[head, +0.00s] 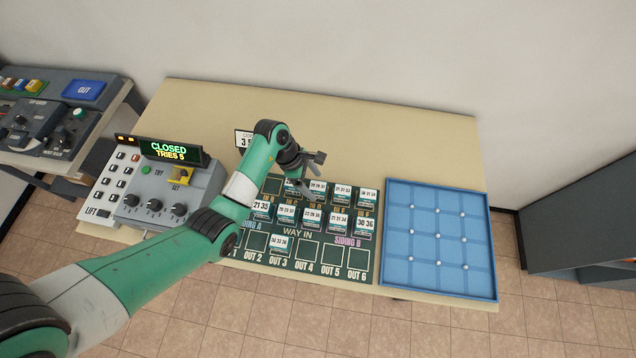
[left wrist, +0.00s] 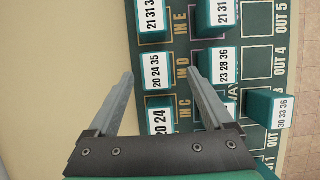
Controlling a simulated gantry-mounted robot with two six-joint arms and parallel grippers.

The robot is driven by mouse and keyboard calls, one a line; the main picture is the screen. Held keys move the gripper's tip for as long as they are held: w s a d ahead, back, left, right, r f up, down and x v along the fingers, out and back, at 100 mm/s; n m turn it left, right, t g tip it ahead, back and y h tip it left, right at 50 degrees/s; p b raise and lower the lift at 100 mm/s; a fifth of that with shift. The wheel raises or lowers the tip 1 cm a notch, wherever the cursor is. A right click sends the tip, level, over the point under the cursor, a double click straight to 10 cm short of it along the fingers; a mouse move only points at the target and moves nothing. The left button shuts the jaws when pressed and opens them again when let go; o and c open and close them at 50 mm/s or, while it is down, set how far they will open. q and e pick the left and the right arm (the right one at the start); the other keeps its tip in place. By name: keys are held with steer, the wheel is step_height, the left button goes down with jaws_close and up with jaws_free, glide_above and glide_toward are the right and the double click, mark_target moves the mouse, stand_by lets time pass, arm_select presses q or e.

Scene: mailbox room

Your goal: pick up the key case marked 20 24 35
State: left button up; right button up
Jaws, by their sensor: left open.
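The key case marked 20 24 35 (left wrist: 158,72) is a green block with a white label, in the IN D place of the dark green board. In the left wrist view it lies between the two open fingers of my left gripper (left wrist: 163,70). In the head view my left gripper (head: 312,172) is over the far edge of the board, by the far row of cases. The case there in the same place (head: 317,188) shows just beside the fingers, its label small. Whether the fingers are beside the case or above it I cannot tell. My right gripper is not in view.
A blue tray (head: 391,243) lies right of the board. A grey console (head: 160,190) stands left.

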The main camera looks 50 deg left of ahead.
mark_target(315, 185)
arm_select(q)
steer(key=x, duration=0.1)
steer(key=b+x, duration=0.1)
steer(key=x, duration=0.1)
steer(key=b+x, duration=0.1)
steer(key=x, duration=0.1)
steer(key=shift+a+f, duration=0.25)
jaws_close()
